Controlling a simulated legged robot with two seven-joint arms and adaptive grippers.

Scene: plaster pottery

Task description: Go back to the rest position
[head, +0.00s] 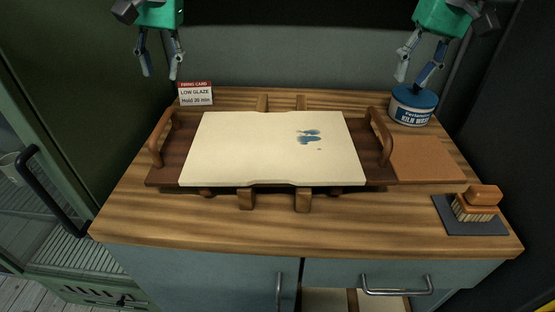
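My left gripper (158,60) hangs at the top left, above and behind the firing card. Its two fingers point down and stand apart with nothing between them. My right gripper (417,68) hangs at the top right, close above the kiln wash tub (413,104) in the picture. Its fingers are also apart and empty. A cream slab (250,150) with blue stains lies on a brown wooden tray (371,142) with two raised handles. Neither gripper touches the tray.
The wooden counter (200,226) holds a firing card (196,94), a terracotta-coloured mat (426,158), and a brush (476,205) on a dark pad. A glass-doored cabinet (30,190) stands left. The counter's front strip is clear.

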